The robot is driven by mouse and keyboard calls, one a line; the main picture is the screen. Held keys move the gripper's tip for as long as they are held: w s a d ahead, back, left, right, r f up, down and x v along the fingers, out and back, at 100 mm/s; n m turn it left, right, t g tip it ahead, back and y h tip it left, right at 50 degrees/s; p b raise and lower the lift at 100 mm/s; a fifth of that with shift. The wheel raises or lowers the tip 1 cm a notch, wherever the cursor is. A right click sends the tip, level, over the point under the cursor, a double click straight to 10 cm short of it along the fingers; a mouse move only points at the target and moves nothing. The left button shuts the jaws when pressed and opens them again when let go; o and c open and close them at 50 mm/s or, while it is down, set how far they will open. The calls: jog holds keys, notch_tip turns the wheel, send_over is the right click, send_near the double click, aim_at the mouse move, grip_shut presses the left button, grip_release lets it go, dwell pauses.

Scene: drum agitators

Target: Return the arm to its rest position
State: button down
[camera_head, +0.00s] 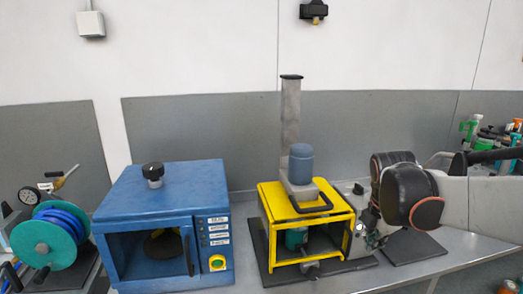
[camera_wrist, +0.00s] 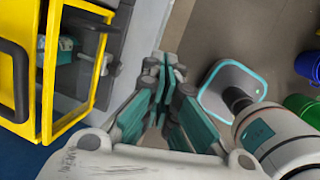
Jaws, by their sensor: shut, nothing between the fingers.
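My arm reaches in from the right edge of the head view, with its dark wrist joints beside the yellow-framed drum agitator (camera_head: 262,190). My gripper (camera_wrist: 171,72) is shut, its teal-padded fingers together and empty in the wrist view. In the head view only part of it shows, below the wrist joints and just right of the yellow frame. The yellow frame also shows at the left of the wrist view (camera_wrist: 48,75), apart from the fingers. A teal drum (camera_head: 296,238) is inside the frame, under a blue-grey motor (camera_head: 301,165).
A blue cabinet (camera_head: 150,190) with an open front stands left of the agitator. A teal hose reel (camera_head: 42,246) is at far left. Bottles (camera_head: 490,135) stand at far right. Blue (camera_wrist: 307,63) and green (camera_wrist: 301,105) bins stand on the floor. The bench's right front is clear.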

jog(key=s+a+f+m+t+y+b, duration=0.1)
jog(key=s+a+f+m+t+b, duration=0.1)
jog(key=s+a+m, duration=0.3)
jog(key=s+a+f+m+t+b, duration=0.2)
jog(key=s+a+m, duration=0.3)
jog(key=s+m, duration=0.7)
jog(key=shift+s+f+m+y+b, duration=0.4)
jog(key=shift+f+m+b, duration=0.25)
jog(key=shift+m, duration=1.35)
jog(key=shift+a, duration=0.1)
